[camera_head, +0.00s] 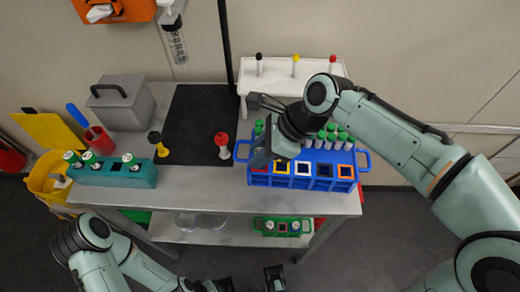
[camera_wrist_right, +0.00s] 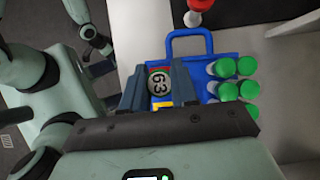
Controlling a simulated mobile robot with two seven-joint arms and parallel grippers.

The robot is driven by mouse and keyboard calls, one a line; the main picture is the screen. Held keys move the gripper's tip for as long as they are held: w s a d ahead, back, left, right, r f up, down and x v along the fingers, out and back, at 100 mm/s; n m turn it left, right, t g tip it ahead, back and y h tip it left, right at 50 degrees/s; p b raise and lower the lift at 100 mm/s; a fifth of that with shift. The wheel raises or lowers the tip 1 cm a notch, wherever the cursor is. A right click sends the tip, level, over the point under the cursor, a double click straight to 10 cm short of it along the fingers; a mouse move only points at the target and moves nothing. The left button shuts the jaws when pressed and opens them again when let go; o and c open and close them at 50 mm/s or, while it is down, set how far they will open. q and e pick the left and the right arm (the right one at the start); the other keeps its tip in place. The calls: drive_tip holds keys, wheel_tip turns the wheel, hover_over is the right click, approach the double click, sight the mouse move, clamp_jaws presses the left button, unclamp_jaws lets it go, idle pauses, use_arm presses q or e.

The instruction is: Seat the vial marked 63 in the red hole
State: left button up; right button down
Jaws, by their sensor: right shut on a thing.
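The vial marked 63 (camera_wrist_right: 159,83) stands between the fingers of my right gripper (camera_wrist_right: 159,90) in the right wrist view. Its round top with the number faces the camera. My right gripper (camera_head: 262,157) is shut on it over the left end of the blue rack (camera_head: 364,160) in the head view. The rack's front row has coloured squares; yellow, white, black and orange ones show. The hand covers the left end, so the red hole is not clear. I cannot tell how deep the vial sits. My left gripper (camera_head: 250,281) shows at the bottom edge, fingers apart and empty.
Several green-capped vials (camera_head: 328,137) fill the rack's back rows. A white stand (camera_head: 280,78) is behind. A green rack (camera_head: 283,227) is on the lower shelf.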

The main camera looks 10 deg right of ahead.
drive_tip(key=shift+f, duration=0.6)
drive_tip(key=c, duration=0.8)
unclamp_jaws()
drive_tip(key=shift+d+r, duration=0.1)
drive_tip(key=shift+r, duration=0.15)
drive_tip(key=p+v, duration=0.2)
drive_tip(key=v, duration=1.1)
drive_tip(key=shift+s+p, duration=0.1)
drive_tip(key=shift+p, duration=0.2)
